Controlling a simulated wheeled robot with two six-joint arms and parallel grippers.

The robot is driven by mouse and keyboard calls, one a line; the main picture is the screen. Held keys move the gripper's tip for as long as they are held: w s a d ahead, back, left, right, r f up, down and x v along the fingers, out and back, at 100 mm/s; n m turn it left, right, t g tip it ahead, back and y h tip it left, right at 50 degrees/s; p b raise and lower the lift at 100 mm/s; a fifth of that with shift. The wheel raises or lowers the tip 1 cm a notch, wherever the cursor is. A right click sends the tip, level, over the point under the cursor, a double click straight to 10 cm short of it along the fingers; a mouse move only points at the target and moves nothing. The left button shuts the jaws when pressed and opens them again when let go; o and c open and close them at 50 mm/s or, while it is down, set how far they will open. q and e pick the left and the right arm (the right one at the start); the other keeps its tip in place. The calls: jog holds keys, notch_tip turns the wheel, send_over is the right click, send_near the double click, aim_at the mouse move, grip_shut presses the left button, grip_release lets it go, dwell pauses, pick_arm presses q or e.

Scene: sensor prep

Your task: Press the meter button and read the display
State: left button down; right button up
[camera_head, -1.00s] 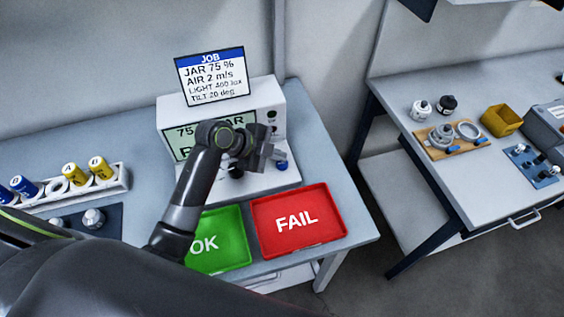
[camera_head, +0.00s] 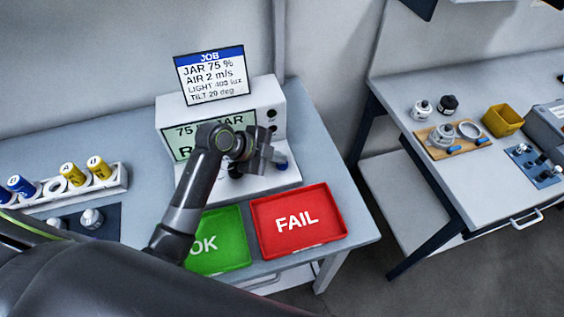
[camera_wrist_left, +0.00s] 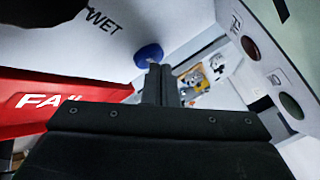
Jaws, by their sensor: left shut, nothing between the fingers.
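The meter (camera_head: 290,115) is a white box on the left bench. Its green display (camera_head: 180,132) shows "75" and "JAR" in its top line; my arm hides the middle and most of the lower line. A round blue button (camera_head: 282,163) sits on the meter's white base, and it also shows in the left wrist view (camera_wrist_left: 148,54). My left gripper (camera_head: 270,158) is shut and empty in front of the meter, close beside the blue button. In the left wrist view its fingers (camera_wrist_left: 160,80) appear near the button; I cannot tell whether they touch.
A job card (camera_head: 211,78) reads JAR 75 %, AIR 2 m/s. A green OK tray (camera_head: 225,225) and a red FAIL tray (camera_head: 320,238) lie in front. A rack (camera_head: 125,184) with several jars stands left. A second bench (camera_head: 480,200) is at right.

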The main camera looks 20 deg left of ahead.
pick_arm(q)
jog(key=shift+f, duration=0.25)
jog(key=shift+r, duration=0.15)
jog(key=shift+r+p, duration=0.65)
jog(key=shift+r, duration=0.1)
notch_tip(320, 180, up, 5)
jog(key=p, duration=0.4)
jog(key=shift+r, duration=0.1)
dwell(0.8)
